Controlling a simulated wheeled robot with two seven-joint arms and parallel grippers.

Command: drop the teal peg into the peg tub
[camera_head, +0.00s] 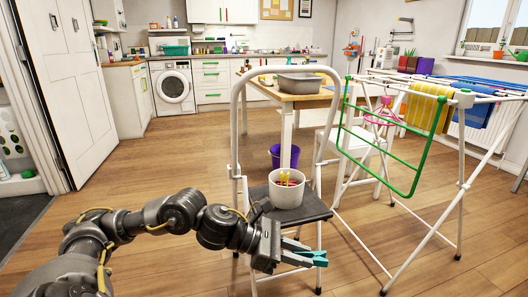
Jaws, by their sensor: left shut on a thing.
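The teal peg (306,256) is held in my left gripper (284,250), which is shut on it. The peg points to the right, in front of the step stool and lower in the picture than its top. The peg tub (286,193) is a white round tub standing on the dark top of the step stool. Several yellow and red pegs show inside it. My gripper and the peg are apart from the tub. My right gripper is not in view.
The step stool (309,207) has a tall grey hoop handle. A purple bucket (285,155) stands behind it on the floor. A drying rack (432,150) with towels stands at the right, and a wooden table (290,96) with a grey basin is behind. Wooden floor is clear at the left.

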